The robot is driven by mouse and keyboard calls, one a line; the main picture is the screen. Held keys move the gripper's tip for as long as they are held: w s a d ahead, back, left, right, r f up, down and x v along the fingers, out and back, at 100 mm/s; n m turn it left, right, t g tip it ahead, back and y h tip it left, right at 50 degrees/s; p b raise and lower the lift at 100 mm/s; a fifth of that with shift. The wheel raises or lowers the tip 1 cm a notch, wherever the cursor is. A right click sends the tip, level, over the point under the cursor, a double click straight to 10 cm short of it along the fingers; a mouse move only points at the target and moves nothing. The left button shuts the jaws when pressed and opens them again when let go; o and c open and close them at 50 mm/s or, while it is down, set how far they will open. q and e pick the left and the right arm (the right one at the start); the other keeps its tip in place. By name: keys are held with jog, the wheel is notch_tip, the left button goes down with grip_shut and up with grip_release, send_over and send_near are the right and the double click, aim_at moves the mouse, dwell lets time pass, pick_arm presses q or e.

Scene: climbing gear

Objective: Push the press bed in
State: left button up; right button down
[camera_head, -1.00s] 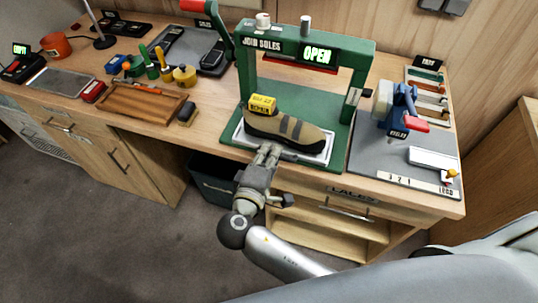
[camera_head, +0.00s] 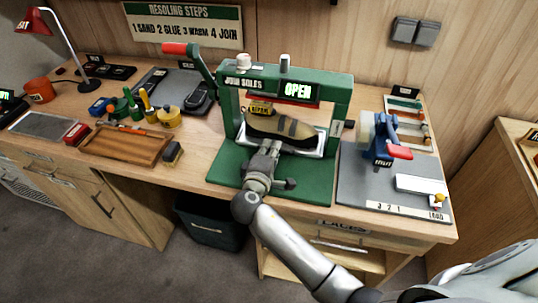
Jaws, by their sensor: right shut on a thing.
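The green press (camera_head: 340,97) marked "JOIN SOLES" stands on the bench, and its display reads "OPEN". Its white press bed (camera_head: 321,143) is inside the frame, under the raised press head. A tan and dark climbing shoe (camera_head: 290,128) lies on the bed, with a yellow tag (camera_head: 261,109) at its left end. My right gripper (camera_head: 268,148) is at the bed's front edge, shut on it; the contact is partly hidden by the gripper. My left gripper is out of view.
The press's red-handled lever (camera_head: 178,48) rises at its left. A blue clamp-like tool (camera_head: 384,138) stands on a grey mat at the right. A wooden tray (camera_head: 118,145) and a brush (camera_head: 172,152) lie at the left.

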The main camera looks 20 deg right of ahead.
jog(key=shift+w+d+r, duration=0.1)
jog(key=shift+r, duration=0.05)
jog(key=c, duration=1.9)
grip_release()
jog(key=o, duration=0.4)
jog(key=shift+w, duration=0.15)
jog(key=shift+s, duration=0.25)
jog(key=v, duration=1.1)
jog(key=shift+s+a, duration=0.25)
